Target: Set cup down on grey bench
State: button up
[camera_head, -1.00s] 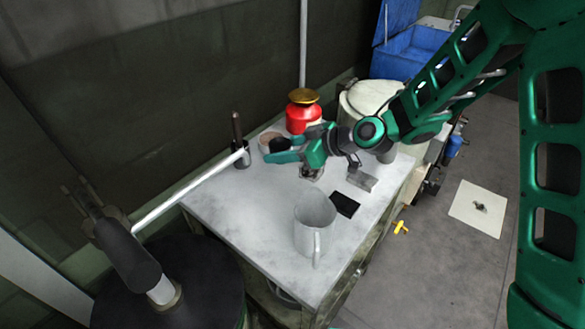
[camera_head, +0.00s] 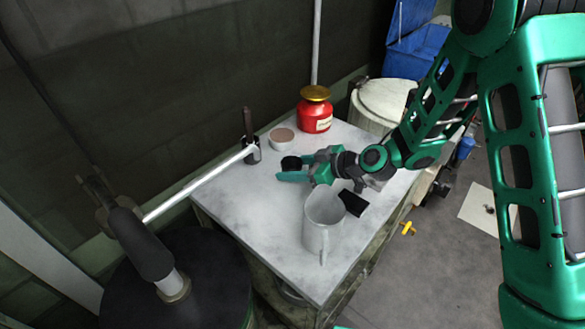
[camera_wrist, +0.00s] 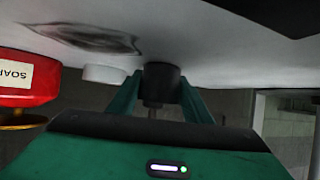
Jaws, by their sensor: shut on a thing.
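A small black cup (camera_head: 291,163) is held at the front of my gripper (camera_head: 289,170), over the left-middle part of the grey bench (camera_head: 240,205). In the wrist view the cup (camera_wrist: 161,80) sits between my two green fingers (camera_wrist: 160,98), which are shut on it. The picture there is upside down, with the bench top (camera_wrist: 215,55) along the top. The cup looks upright and very close to the bench surface; I cannot tell whether it touches. Its lower part is partly hidden by a finger in the head view.
A white mug (camera_head: 323,225) stands near the front. A shallow white dish (camera_head: 281,140), a dark holder with an upright handle (camera_head: 250,145) and a red soap jar (camera_head: 314,113) stand behind the cup. A black flat piece (camera_head: 353,203) lies right. The left bench top is clear.

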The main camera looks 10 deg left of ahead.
jog(key=o, duration=1.1)
jog(key=shift+f, duration=0.1)
jog(key=shift+c, duration=0.2)
jog(key=v, duration=1.2)
jog(key=shift+a, duration=0.1)
